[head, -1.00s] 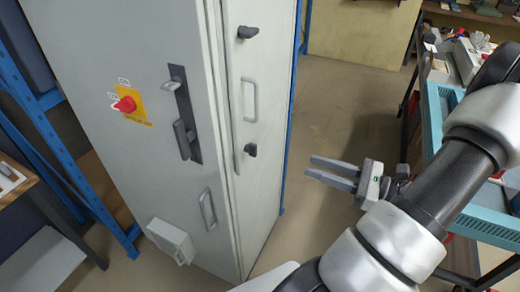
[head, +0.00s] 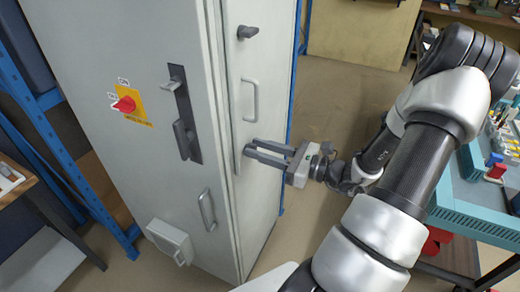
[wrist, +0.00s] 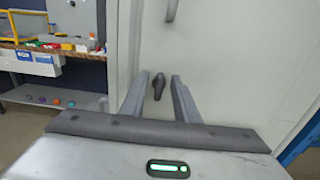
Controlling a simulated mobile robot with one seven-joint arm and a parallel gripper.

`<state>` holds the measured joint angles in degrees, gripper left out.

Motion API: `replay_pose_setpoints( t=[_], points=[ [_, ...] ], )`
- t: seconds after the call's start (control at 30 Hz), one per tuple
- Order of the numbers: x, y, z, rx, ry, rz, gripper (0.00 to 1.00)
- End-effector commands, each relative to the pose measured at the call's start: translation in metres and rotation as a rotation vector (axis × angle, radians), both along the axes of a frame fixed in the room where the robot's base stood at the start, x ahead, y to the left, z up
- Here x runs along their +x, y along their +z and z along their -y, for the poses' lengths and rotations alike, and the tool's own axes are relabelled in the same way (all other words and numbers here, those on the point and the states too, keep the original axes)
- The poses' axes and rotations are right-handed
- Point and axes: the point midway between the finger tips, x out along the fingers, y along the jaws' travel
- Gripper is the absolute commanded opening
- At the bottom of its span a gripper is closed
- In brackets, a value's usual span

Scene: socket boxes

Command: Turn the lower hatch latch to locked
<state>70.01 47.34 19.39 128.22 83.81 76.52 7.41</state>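The lower hatch latch is a small dark knob on the narrow light-grey hatch (head: 262,75) of the cabinet. In the wrist view the latch (wrist: 159,86) shows between my fingers, hanging roughly downward, with a gap on each side. In the head view my fingers hide it. My gripper (head: 249,147) is open, its two fingers pointing left at the hatch face at latch height. In the wrist view the fingertips (wrist: 160,77) lie on either side of the latch; I cannot tell how far they reach past it.
An upper latch (head: 246,32) and a bar handle (head: 250,100) sit above on the hatch. The adjoining cabinet face carries a red rotary switch (head: 124,104) and a black lever handle (head: 184,138). A teal workbench (head: 480,215) stands right. Blue shelving (head: 65,150) is left.

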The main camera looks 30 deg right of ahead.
Motion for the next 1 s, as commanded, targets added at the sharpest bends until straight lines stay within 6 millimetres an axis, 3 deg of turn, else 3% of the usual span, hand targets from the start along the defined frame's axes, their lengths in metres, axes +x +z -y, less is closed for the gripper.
replay_pose_setpoints(
  t=[0.23, 0.4, 0.43, 1.0],
  points=[
    [0.0007, -0.0001, -0.0008, 0.0, 0.0, 0.0, 0.28],
    [0.0005, -0.0002, -0.0006, 0.0, 0.0, 0.0, 0.01],
    [0.0004, -0.0002, -0.0006, 0.0, 0.0, 0.0, 0.0],
    [-0.001, -0.0026, -0.002, -0.117, 0.001, 0.087, 0.0]
  ],
)
